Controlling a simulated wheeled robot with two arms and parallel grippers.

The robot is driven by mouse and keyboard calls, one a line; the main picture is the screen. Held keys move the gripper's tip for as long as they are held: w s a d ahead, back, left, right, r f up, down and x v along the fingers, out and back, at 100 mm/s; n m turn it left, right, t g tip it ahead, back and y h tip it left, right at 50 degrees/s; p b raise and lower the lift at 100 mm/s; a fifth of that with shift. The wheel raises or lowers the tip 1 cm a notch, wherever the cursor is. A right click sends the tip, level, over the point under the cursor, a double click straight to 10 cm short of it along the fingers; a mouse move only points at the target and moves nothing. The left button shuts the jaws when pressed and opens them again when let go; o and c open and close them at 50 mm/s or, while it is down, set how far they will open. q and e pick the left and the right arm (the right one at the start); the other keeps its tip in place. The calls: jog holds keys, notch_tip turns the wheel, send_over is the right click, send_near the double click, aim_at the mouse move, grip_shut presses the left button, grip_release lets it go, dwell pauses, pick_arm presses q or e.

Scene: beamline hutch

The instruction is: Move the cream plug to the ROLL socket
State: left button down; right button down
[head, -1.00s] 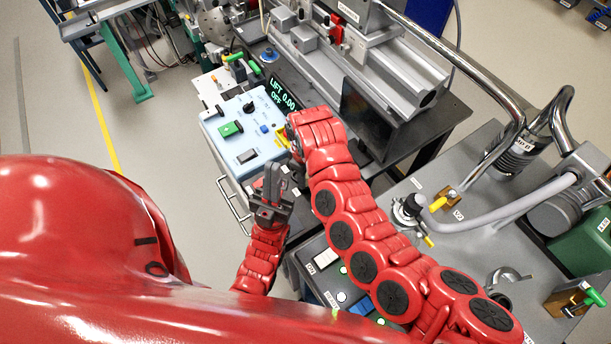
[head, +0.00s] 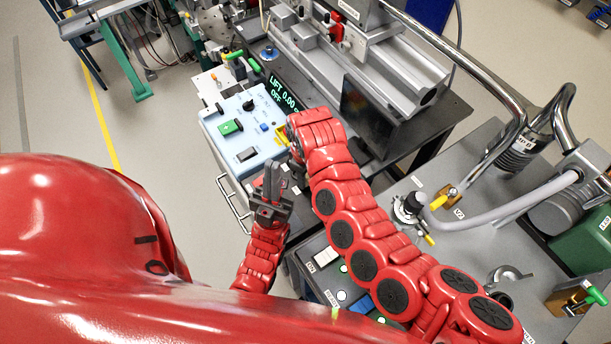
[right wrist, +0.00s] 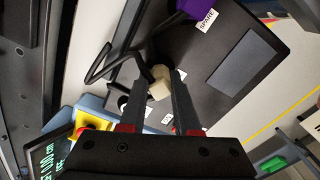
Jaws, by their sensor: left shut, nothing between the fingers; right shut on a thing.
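The cream plug (right wrist: 159,84) is between the fingertips of my right gripper (right wrist: 162,75) in the right wrist view. A black cable loops from it to the upper left. My right gripper is shut on it, above a dark panel with pale round spots and white labels partly hidden behind the fingers. I cannot read a ROLL label or tell whether the plug touches a socket. In the head view my right arm hides the plug and right gripper. My left gripper (head: 271,184) is shut and empty, near the front edge of the pale blue control box (head: 237,130).
A purple part (right wrist: 207,7) labelled SPARE is near the panel's top edge. A yellow housing with a red button (right wrist: 92,124) is left of my right gripper. A display (head: 284,92) reads LIFT 0.00 OFF. A bench (head: 470,235) with pipes stands at right.

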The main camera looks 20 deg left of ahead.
jog(key=c, duration=0.5)
grip_release()
jog(key=shift+c, duration=0.2)
jog(key=shift+r, duration=0.15)
jog(key=shift+r, duration=0.35)
jog(key=r+b, duration=0.1)
jog(key=r, duration=0.7)
jog(key=shift+w+d+b, duration=0.1)
jog(key=shift+w+b, duration=0.1)
jog(key=shift+b, duration=0.2)
notch_tip(320, 180, up, 8)
jog(key=p, duration=0.8)
jog(key=shift+s+r, duration=0.15)
jog(key=shift+r, duration=0.1)
jog(key=shift+s+f, duration=0.1)
